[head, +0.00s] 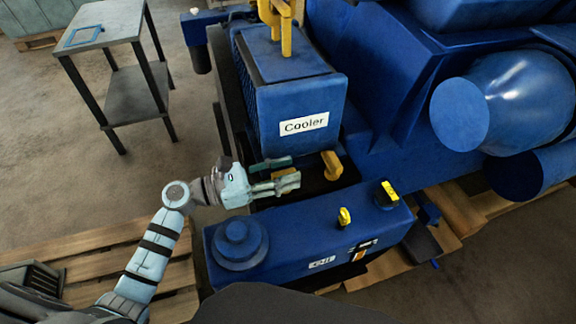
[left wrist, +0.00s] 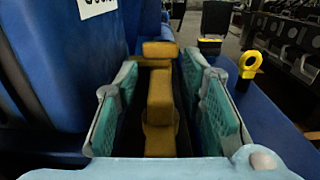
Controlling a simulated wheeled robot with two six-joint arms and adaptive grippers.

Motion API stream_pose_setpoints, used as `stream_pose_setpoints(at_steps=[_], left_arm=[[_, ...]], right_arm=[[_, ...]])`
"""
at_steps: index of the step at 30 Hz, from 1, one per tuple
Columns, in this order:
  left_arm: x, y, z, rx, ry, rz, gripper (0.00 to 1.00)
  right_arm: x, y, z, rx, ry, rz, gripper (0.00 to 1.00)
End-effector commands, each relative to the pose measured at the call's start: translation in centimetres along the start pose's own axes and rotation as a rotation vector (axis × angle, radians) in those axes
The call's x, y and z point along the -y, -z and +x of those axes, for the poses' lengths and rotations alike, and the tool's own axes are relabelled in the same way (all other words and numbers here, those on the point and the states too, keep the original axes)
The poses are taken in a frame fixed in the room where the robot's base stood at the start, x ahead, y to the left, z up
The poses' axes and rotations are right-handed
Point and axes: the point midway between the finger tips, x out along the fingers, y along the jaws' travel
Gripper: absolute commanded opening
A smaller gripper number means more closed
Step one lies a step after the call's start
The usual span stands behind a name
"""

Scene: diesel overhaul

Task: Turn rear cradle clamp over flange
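My left gripper (head: 278,175) reaches in from the left, in the gap between the blue cooler (head: 300,110) and the low blue box-shaped unit. In the left wrist view its two green-padded fingers (left wrist: 164,90) stand apart. A yellow clamp-like piece (left wrist: 160,100) lies between them, with dark gaps on both sides, so I see no grip on it. Another yellow block (left wrist: 160,49) shows just behind it. In the head view a yellow piece (head: 332,165) sits just beyond the fingertips at the cooler's lower corner. The flange cannot be made out. My right gripper is out of view.
The low blue unit (head: 290,262) stands close in front, with a round cap and yellow fittings (head: 388,192) on top. Yellow lifting hardware (head: 285,25) rises over the cooler. A grey table (head: 105,35) and a wooden pallet (head: 165,278) are at the left.

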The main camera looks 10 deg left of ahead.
Motion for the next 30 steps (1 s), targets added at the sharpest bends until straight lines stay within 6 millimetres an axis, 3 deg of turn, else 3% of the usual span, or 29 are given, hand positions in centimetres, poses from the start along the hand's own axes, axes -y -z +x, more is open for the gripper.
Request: stream_pose_setpoints(at_steps=[11, 18, 30], left_arm=[[0.03, 0.13, 0.95, -0.002, 0.001, 0.000, 0.35], [0.03, 0.12, 0.93, -0.002, 0.000, 0.000, 0.00], [0.02, 0.14, 0.92, -0.001, 0.005, 0.000, 0.00]], right_arm=[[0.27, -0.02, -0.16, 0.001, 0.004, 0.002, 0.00], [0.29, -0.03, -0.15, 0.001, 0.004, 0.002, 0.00], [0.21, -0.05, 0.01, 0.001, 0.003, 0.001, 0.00]])
